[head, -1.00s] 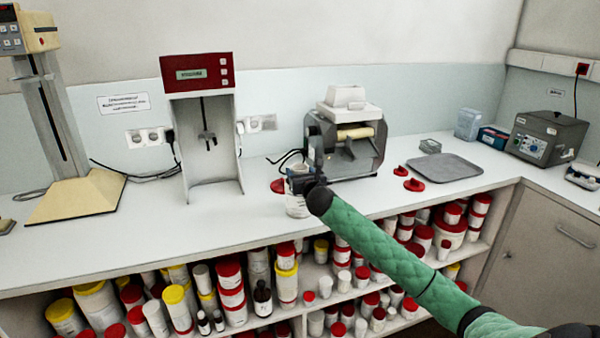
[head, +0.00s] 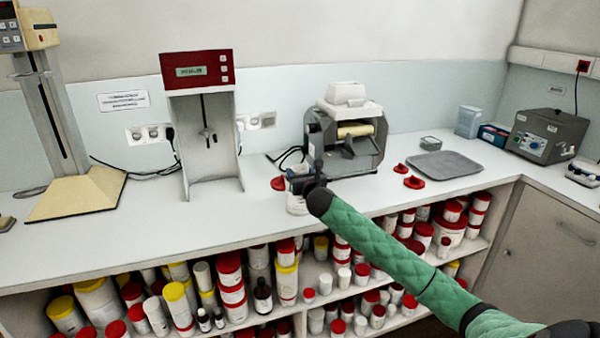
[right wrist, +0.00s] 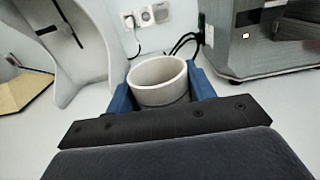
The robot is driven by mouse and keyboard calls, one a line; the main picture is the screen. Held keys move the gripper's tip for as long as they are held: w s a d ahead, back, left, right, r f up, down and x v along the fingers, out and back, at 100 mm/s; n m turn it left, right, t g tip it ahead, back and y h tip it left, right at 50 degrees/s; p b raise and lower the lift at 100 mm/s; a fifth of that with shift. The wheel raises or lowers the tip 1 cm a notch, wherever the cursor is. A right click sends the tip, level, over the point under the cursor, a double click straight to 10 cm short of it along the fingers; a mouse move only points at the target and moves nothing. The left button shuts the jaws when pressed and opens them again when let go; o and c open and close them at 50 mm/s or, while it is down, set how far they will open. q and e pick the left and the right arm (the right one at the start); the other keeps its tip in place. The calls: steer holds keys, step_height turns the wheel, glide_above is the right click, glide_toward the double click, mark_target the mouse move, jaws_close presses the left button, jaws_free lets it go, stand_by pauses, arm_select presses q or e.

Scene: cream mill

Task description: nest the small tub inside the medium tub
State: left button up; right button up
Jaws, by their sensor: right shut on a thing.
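Only one rim can be made out. I cannot tell whether this is the small or the medium tub, or whether one sits inside the other. My left gripper is out of view.
The roller mill (head: 345,140) stands just behind right of the gripper. Red lids lie beside the tub (head: 278,184) and to the right (head: 414,183). A grey tray (head: 445,165) lies further right. A red-topped mixer stand (head: 198,72) stands left. Bench (head: 240,220) is clear in front.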

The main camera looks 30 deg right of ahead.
steer(key=o, duration=1)
steer(key=shift+o, duration=0.2)
